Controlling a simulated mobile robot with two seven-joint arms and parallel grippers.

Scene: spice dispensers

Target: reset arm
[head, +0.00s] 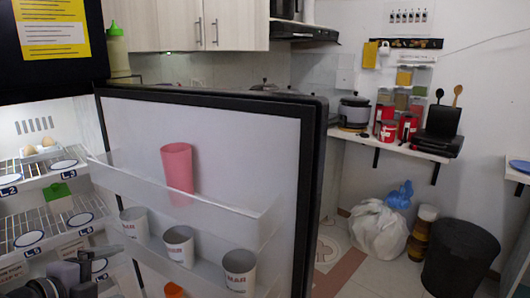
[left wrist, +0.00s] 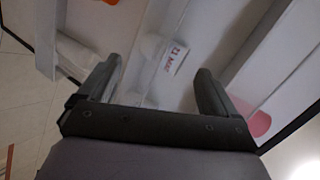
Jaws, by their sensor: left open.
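My left gripper (head: 80,268) is at the lower left of the head view, in front of the open fridge and beside its door. In the left wrist view the left gripper (left wrist: 150,90) has its two fingers spread apart with nothing between them. A white cup with lettering (left wrist: 172,60) shows beyond the fingers, apart from them. My right gripper is in neither view.
The open fridge door (head: 215,120) stands close on the right, with a pink cup (head: 177,168) and several white cups (head: 180,245) in its racks. Fridge shelves (head: 60,210) are at left. A black bin (head: 462,258) and white bag (head: 378,230) stand on the floor beyond.

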